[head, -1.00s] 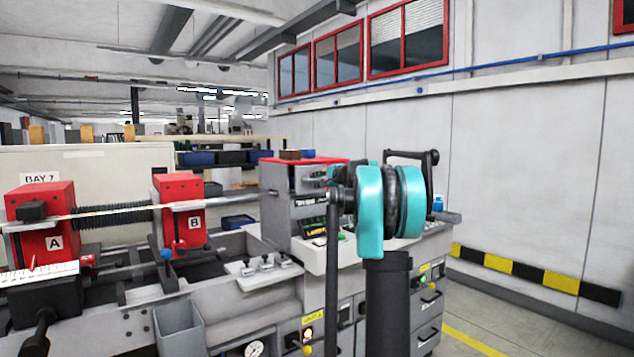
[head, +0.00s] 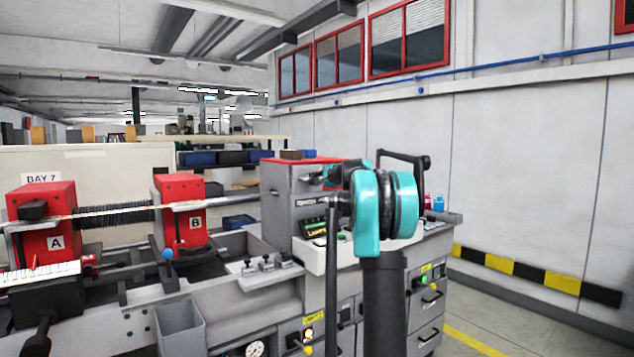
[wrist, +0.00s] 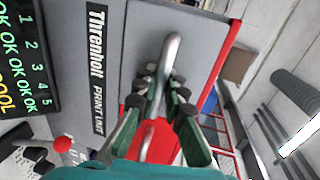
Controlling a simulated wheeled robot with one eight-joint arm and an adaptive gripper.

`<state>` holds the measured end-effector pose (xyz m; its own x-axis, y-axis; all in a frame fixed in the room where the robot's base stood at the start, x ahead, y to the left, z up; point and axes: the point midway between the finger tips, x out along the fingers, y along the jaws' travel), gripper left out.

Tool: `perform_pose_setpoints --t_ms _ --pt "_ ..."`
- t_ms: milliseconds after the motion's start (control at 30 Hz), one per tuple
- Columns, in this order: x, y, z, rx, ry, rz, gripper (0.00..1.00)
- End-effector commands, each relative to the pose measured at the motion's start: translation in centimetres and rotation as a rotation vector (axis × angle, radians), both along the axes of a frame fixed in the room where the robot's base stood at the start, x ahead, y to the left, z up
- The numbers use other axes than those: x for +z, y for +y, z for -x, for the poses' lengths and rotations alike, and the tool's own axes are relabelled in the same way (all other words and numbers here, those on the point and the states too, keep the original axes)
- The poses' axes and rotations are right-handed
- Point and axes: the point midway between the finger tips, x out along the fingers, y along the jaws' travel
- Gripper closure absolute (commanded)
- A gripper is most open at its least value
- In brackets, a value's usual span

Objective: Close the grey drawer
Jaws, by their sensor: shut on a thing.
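The grey print unit (head: 291,208) with a red top stands on the machine's right part in the head view. Its grey face with the Threnholt label also shows in the wrist view (wrist: 97,70). My gripper (wrist: 158,90) has its dark green fingers closed around a bent silver metal bar handle (wrist: 171,48) at that face. In the head view my gripper (head: 316,177) is small and partly hidden by my teal wrist. Grey drawer fronts with black handles (head: 429,317) sit low on the cabinet at right. I cannot tell which front is the task's drawer, nor how far any stands out.
A dark screen with OK lines (wrist: 22,65) and a red knob (wrist: 62,144) are close to my gripper. Red blocks A (head: 42,215) and B (head: 181,205) stand left. Free floor (head: 530,325) lies at right, before the wall.

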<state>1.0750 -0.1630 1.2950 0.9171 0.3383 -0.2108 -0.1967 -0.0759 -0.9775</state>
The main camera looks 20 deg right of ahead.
Motion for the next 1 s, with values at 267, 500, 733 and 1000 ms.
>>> perform_pose_setpoints --t_ms 267,500,733,1000 --pt "0.0 0.4 -1.0 -0.002 -0.002 0.0 1.0" --pt "0.0 0.4 -1.0 -0.001 -0.002 -0.001 0.8" --pt "0.0 0.4 -0.9 -0.001 -0.001 0.0 0.8" --pt "0.6 -0.7 1.6 -0.002 -0.001 -0.001 0.8"
